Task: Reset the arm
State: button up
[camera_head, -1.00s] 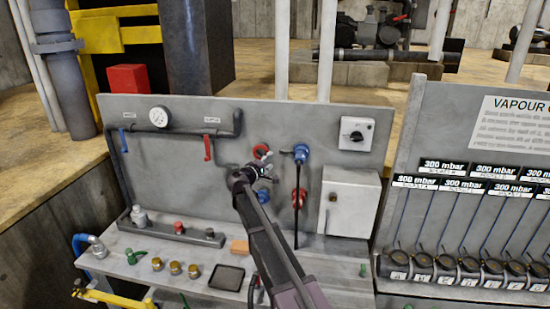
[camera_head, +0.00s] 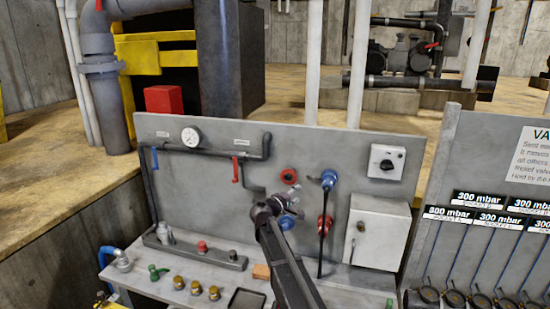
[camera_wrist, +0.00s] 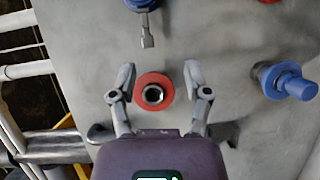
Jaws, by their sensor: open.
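My gripper (camera_head: 292,199) is in front of the grey panel (camera_head: 290,143), below the red ring fitting (camera_head: 289,176) in the head view. In the wrist view my gripper (camera_wrist: 160,73) has its two fingers spread wide, with nothing between them. A red ring fitting (camera_wrist: 153,91) with a dark metal centre shows on the panel beyond the fingers. I cannot tell the gap to the panel. My gripper partly hides a blue fitting (camera_head: 286,222) in the head view.
A blue valve (camera_head: 328,180) and a red valve (camera_head: 325,222) sit right of my gripper, with a grey box (camera_head: 377,232) beyond. A gauge (camera_head: 191,137) and pipes are at the left. The bench below holds brass fittings (camera_head: 195,288) and a black tray (camera_head: 246,300).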

jog(key=s+d+f+m+g+y+b, duration=0.25)
jog(key=s+d+f+g, duration=0.2)
jog(key=s+f, duration=0.3)
jog(key=s+d+f+m+g+y+b, duration=0.1)
jog(key=s+d+f+m+g, duration=0.2)
jog(key=s+d+f, duration=0.5)
jog(key=s+a+f+m+g+y+b, duration=0.1)
jog(key=s+a+f+g+y+b, duration=0.1)
jog(key=s, duration=0.9)
jog(key=s+a+f+m+g+y+b, duration=0.2)
jog(key=s+f+y, duration=0.4)
jog(key=s, duration=0.5)
jog(key=shift+a+f+g, duration=0.65)
jog(key=shift+a+f, duration=0.15)
jog(key=shift+a, duration=0.15)
